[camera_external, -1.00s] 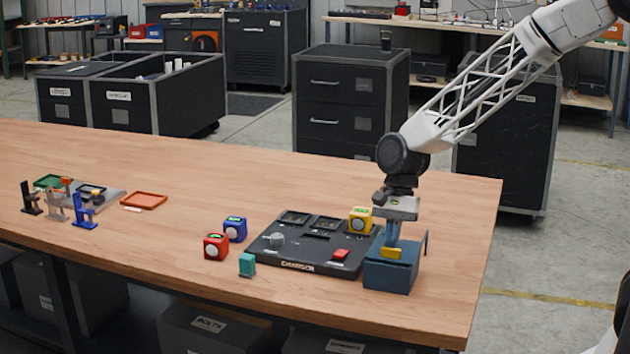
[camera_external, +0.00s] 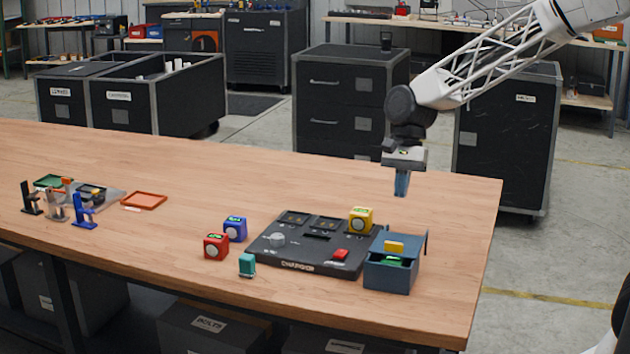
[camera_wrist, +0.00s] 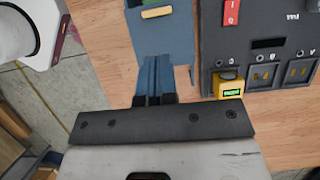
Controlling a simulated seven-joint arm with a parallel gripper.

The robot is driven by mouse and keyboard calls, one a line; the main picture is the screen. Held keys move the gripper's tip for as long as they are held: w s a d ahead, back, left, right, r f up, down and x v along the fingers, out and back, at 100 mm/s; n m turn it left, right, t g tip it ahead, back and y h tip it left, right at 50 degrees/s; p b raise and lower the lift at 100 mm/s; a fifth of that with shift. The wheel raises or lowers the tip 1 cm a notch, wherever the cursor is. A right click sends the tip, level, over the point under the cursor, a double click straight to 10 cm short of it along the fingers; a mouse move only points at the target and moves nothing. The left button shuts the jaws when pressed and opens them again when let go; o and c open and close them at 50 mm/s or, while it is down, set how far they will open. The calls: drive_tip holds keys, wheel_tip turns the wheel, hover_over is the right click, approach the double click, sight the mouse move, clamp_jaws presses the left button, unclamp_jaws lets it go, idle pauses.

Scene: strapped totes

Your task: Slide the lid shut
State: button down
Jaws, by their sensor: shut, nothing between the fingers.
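The blue box (camera_external: 389,277) stands on the wooden table near its right end, beside the black panel. Its lid carries a yellow handle (camera_external: 394,246). The lid is partly open: a gap shows at the front, with something green (camera_external: 393,261) inside. In the wrist view the lid's handle (camera_wrist: 157,12) is at the top edge, and most of the box is cut off. My gripper (camera_external: 402,192) is shut and empty, raised above and behind the box, clear of the handle. Its blue fingers (camera_wrist: 158,92) are together in the wrist view.
The black panel (camera_external: 285,263) with a knob and red button is left of the box. A yellow cube (camera_external: 361,220) stands at its back corner. Red (camera_external: 216,246), blue (camera_external: 235,229) and teal (camera_external: 247,264) blocks stand to its left. The table's right edge is close to the box.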

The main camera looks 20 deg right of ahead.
idle(0.4)
drive_tip(key=shift+w+d+r, duration=0.1)
drive_tip(key=shift+w+d, duration=1.6)
drive_tip(key=shift+d, duration=0.05)
approach(398, 241)
drive_tip(key=x, duration=0.6)
drive_tip(key=shift+s+a+r, duration=0.1)
drive_tip(key=shift+s+a, duration=0.1)
drive_tip(key=shift+s+a+r, duration=0.15)
drive_tip(key=shift+s+a, duration=0.25)
drive_tip(key=shift+a, duration=0.05)
drive_tip(key=shift+s+a, duration=0.9)
